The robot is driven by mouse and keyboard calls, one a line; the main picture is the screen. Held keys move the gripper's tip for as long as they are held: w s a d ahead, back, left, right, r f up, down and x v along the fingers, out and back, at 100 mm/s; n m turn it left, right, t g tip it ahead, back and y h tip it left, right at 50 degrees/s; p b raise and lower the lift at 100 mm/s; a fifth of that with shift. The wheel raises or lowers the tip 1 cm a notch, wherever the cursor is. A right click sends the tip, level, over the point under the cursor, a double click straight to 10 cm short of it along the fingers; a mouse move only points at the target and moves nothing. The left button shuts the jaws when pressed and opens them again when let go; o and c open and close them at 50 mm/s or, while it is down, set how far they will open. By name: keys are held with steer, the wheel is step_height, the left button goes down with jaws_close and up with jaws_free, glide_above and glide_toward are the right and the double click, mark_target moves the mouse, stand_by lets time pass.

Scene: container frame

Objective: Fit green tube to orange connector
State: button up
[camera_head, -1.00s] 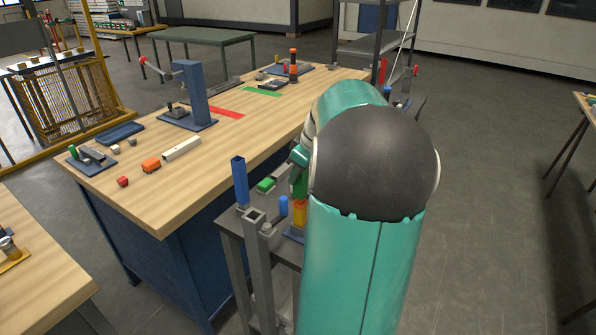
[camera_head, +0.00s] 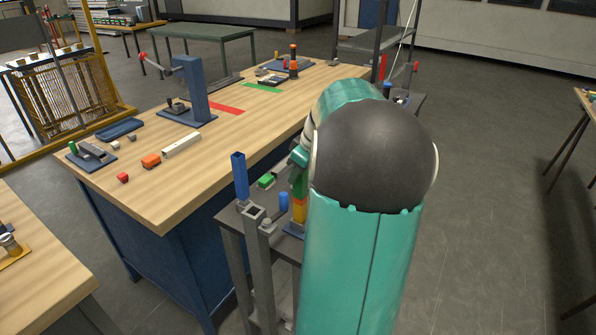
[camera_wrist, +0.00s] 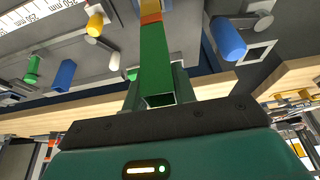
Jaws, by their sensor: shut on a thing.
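The square green tube (camera_wrist: 155,62) runs up the middle of the wrist view, its hollow near end facing the camera. My gripper (camera_wrist: 157,84) is shut on its sides. The orange connector (camera_wrist: 150,12) is at the tube's far end, where the two meet in the picture; I cannot tell how deeply they are fitted. In the head view the green tube (camera_head: 299,182) stands about upright above the orange connector (camera_head: 299,208), partly hidden by my arm. My gripper is mostly hidden there.
A blue square tube (camera_head: 239,176) stands upright at a grey post. A blue cylinder (camera_head: 283,201) and a green piece (camera_head: 266,181) are close by on the small grey stand. The wooden bench (camera_head: 215,145) left of it holds several parts.

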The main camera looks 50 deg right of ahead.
steer(key=shift+f, duration=0.3)
steer(key=o, duration=1.6)
steer(key=shift+o, duration=0.2)
steer(key=shift+r, duration=0.1)
step_height(320, 180, up, 7)
stand_by(0.4)
